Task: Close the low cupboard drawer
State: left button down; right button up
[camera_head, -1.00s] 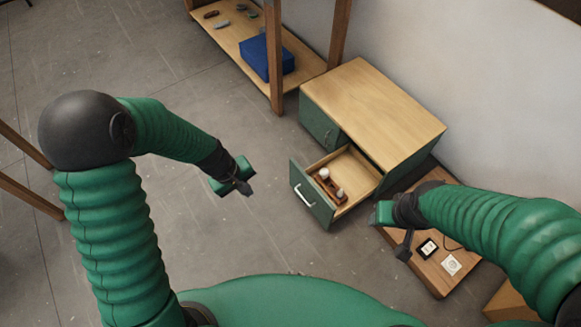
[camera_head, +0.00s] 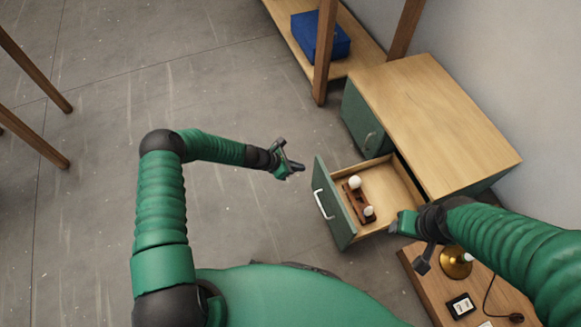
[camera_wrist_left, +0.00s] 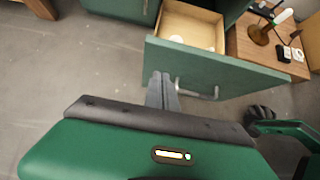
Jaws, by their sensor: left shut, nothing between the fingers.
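The low green cupboard (camera_head: 440,120) has a wooden top, and its drawer (camera_head: 398,190) is pulled out. The drawer's green front (camera_head: 333,200) has a pale bar handle (camera_head: 323,205). My left gripper (camera_head: 297,168) is shut and empty, just in front of the drawer front and beyond the handle. In the left wrist view the shut fingers (camera_wrist_left: 161,84) point at the drawer front (camera_wrist_left: 215,70), beside the handle (camera_wrist_left: 205,93); whether they touch it is unclear. My right gripper (camera_head: 408,240) is at the drawer's near right side; its jaws are not clear.
A wooden holder (camera_head: 361,200) with two white bulbs lies in the drawer. A low wooden board (camera_head: 430,290) to the right carries a brass lamp base (camera_head: 455,262) and a small black-framed item (camera_head: 461,306). A shelf with a blue box (camera_head: 320,38) stands behind.

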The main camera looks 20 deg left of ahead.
aim_at(319, 165)
pick_arm(q)
jog(key=shift+w+d+f+b, duration=0.2)
jog(key=shift+w+d+b, duration=0.15)
jog(key=shift+w+d, duration=0.3)
jog(key=shift+w+d+f+b, duration=0.2)
jog(key=shift+w+d+b, duration=0.2)
jog(key=shift+d, duration=0.4)
jog(key=shift+w+d+f+b, duration=0.2)
jog(key=shift+w+d+b, duration=0.1)
jog(key=shift+w+d, duration=0.35)
pick_arm(e)
jog(key=shift+s+x, duration=0.15)
jog(key=shift+x, duration=0.55)
jog(key=shift+s+x, duration=0.15)
jog(key=shift+x, duration=0.55)
pick_arm(q)
jog(key=shift+s+d, duration=0.1)
pick_arm(e)
jog(key=shift+f, duration=0.1)
